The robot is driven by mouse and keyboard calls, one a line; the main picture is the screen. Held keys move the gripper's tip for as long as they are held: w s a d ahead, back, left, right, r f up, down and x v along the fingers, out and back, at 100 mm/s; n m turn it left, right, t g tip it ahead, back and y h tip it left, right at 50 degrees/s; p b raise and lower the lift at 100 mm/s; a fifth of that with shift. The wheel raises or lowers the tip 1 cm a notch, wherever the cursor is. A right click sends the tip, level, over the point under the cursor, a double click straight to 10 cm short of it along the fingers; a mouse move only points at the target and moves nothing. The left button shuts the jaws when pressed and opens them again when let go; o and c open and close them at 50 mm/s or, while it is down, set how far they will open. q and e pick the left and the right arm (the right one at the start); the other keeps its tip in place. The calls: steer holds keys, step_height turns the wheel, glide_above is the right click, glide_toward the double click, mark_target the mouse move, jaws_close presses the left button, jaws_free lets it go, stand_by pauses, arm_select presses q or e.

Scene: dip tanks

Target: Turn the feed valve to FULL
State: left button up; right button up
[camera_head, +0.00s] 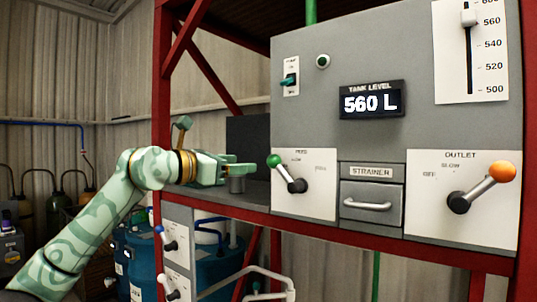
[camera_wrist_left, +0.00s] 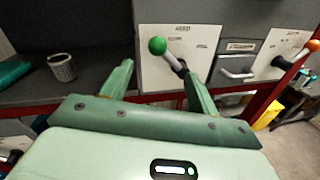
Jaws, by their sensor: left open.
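The feed valve (camera_head: 287,174) is a lever with a green ball knob on a white plate at the left of the grey panel. Its arm points up and left from a dark pivot; the small markings are hard to read. My left gripper (camera_head: 243,170) is open and empty, just left of the green knob and apart from it. In the left wrist view the gripper's fingers (camera_wrist_left: 158,78) spread wide, and the feed valve (camera_wrist_left: 168,55) shows beyond them, between the tips. My right gripper is not in view.
The tank level display (camera_head: 371,103) reads 560 L. A strainer drawer (camera_head: 372,203) and an orange-knobbed outlet valve (camera_head: 482,187) sit to the right. A grey perforated cup (camera_wrist_left: 62,68) stands on the shelf at left. A red frame post (camera_head: 162,100) rises behind my left arm.

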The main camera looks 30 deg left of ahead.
mark_target(269, 162)
arm_select(q)
steer(key=p+x, duration=0.3)
steer(key=x, duration=0.6)
steer(key=shift+w, duration=0.25)
steer(key=shift+w+d+f, duration=0.15)
steer(key=shift+w, duration=0.5)
